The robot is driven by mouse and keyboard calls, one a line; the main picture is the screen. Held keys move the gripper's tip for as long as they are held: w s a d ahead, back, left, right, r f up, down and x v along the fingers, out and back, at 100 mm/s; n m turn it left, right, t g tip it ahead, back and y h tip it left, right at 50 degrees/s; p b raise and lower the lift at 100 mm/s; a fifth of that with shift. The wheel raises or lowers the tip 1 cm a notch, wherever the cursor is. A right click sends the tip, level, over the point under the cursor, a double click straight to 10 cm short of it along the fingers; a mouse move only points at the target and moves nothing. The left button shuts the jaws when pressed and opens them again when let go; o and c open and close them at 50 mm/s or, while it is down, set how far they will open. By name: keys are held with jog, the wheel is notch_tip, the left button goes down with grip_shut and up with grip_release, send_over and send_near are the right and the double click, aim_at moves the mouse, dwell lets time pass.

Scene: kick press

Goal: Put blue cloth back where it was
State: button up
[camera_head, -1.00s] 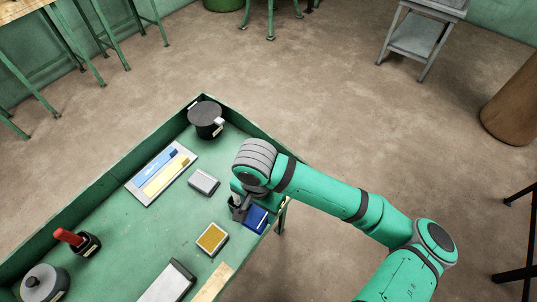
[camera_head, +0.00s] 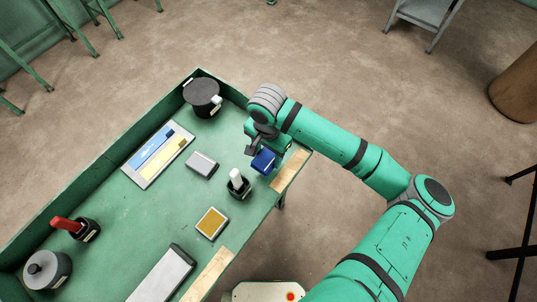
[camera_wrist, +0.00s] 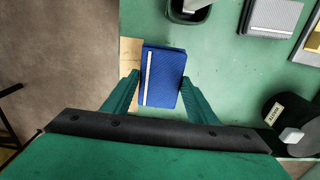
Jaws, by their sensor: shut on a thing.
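The blue cloth (camera_head: 263,161) is a small folded block with a white stripe near the table's right edge. It also shows in the wrist view (camera_wrist: 165,78), with a finger on each side. My gripper (camera_head: 257,151) is shut on the cloth; in the wrist view its fingertips (camera_wrist: 159,80) flank the cloth's near part. The cloth overlaps a pale wooden patch (camera_wrist: 129,50) in the wrist view. I cannot tell how high it is above the table.
On the green table (camera_head: 130,215), a black holder with a white top (camera_head: 238,184) stands close to the cloth. A pale strip (camera_head: 291,170) marks the right edge.

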aim_at(269, 152)
jog(key=w+f, duration=0.2)
jog(key=f, duration=0.1)
jog(key=shift+w+d+f, duration=0.15)
jog(key=shift+w+f, duration=0.05)
jog(key=shift+w, duration=0.15)
jog(key=shift+f, duration=1.5)
jog(key=shift+f, duration=0.1)
jog(key=o, duration=1)
notch_tip(269, 152, up, 12)
jog(key=shift+r, duration=0.15)
